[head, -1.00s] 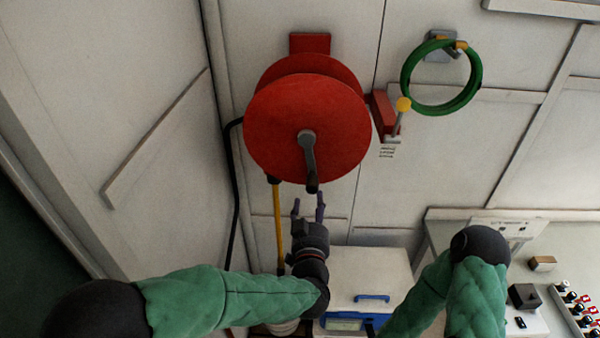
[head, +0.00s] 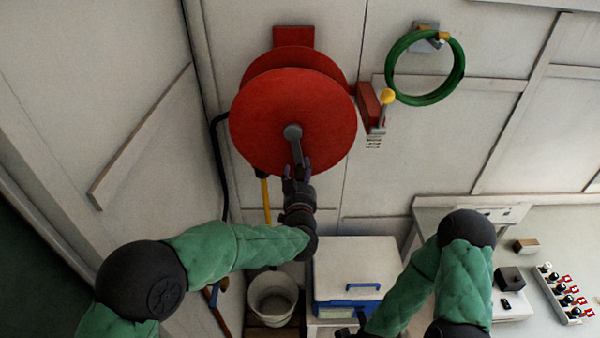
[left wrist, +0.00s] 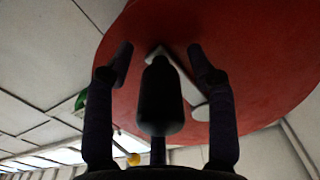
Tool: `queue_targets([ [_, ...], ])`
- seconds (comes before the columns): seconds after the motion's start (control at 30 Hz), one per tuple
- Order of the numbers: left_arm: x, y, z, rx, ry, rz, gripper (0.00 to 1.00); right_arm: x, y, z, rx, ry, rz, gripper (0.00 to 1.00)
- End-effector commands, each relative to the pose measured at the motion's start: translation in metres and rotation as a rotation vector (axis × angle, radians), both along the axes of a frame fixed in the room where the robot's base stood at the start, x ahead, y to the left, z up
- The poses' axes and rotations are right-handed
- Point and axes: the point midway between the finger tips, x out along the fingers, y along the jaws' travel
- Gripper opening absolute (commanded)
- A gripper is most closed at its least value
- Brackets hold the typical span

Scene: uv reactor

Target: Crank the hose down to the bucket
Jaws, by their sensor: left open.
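The red hose reel (head: 292,105) is mounted on the wall, with a grey crank (head: 294,140) at its hub pointing down. My left gripper (head: 297,172) is at the lower end of the crank. In the left wrist view the dark crank handle (left wrist: 160,95) stands between the two open fingers of my left gripper (left wrist: 160,65), with gaps on both sides. A yellow hose end (head: 265,200) hangs below the reel. The white bucket (head: 273,296) stands on the floor below it.
A red bracket with a yellow-knobbed lever (head: 386,100) is right of the reel. A green hose ring (head: 458,75) hangs on the wall. A white and blue box (head: 350,268) stands right of the bucket. A bench with switches (head: 565,290) is at the right.

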Motion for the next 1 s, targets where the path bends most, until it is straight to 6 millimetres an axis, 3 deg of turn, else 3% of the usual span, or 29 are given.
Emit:
queue_targets([
  [0.1,0.000,0.000,0.000,0.000,0.000,0.000,0.53,0.000,0.000,0.000,0.000,0.000,0.000,0.00],
  [0.3,0.000,0.000,0.000,0.000,0.001,0.000,0.00,0.000,0.000,0.000,0.000,0.000,0.000,0.00],
  [0.67,-0.001,-0.004,-0.001,-0.030,0.002,0.000,0.00,0.000,0.000,-0.005,0.000,0.000,0.000,0.00],
  [1.0,-0.001,-0.027,0.003,-0.236,0.000,-0.002,0.00,0.000,0.000,-0.029,0.000,0.000,0.000,0.00],
])
